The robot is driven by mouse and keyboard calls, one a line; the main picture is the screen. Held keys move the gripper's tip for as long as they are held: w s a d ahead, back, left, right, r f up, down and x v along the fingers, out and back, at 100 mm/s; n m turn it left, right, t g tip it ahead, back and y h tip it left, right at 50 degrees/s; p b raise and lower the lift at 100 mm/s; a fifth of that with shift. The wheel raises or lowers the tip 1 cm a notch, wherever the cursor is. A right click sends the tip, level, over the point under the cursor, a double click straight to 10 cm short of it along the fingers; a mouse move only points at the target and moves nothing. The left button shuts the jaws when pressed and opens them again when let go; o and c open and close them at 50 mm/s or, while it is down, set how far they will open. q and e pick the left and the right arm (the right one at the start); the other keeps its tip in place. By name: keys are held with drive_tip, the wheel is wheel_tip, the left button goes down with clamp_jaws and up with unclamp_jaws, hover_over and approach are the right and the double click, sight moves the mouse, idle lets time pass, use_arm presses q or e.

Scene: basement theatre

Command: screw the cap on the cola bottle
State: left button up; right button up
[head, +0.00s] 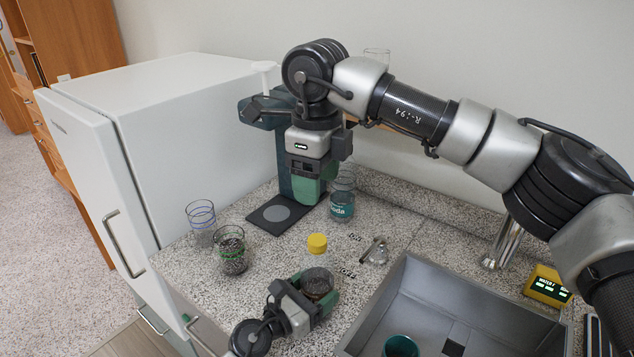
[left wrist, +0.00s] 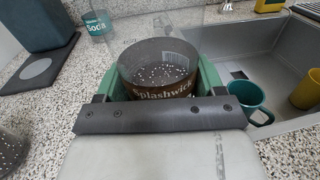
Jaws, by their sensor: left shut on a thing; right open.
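The cola bottle (head: 318,262) stands upright on the speckled counter, clear with brown contents low down. A yellow cap (head: 317,243) sits on top of its neck; I cannot tell how tightly. My left gripper (head: 320,293) is shut around the bottle's lower part. In the left wrist view the bottle (left wrist: 160,92) sits between the green fingers, showing a brown "Splashwick" label; the cap is not discernible there. My right gripper (head: 310,188) is open and empty, pointing down behind and above the bottle, apart from the cap, in front of the dark green dispenser.
Two ringed glasses (head: 201,214) (head: 231,252) stand left of the bottle. A clear "Soda" container (head: 342,205) stands behind it. A small metal-topped item (head: 377,251) lies right, before the grey sink (head: 480,322) holding a teal mug (head: 401,346). A white fridge (head: 175,130) stands left.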

use_arm(q)
drive_tip(key=o, duration=1.8)
drive_tip(key=b+v, duration=0.1)
drive_tip(key=v, duration=0.9)
drive_tip(key=shift+s+a, duration=0.25)
drive_tip(key=shift+a, duration=0.05)
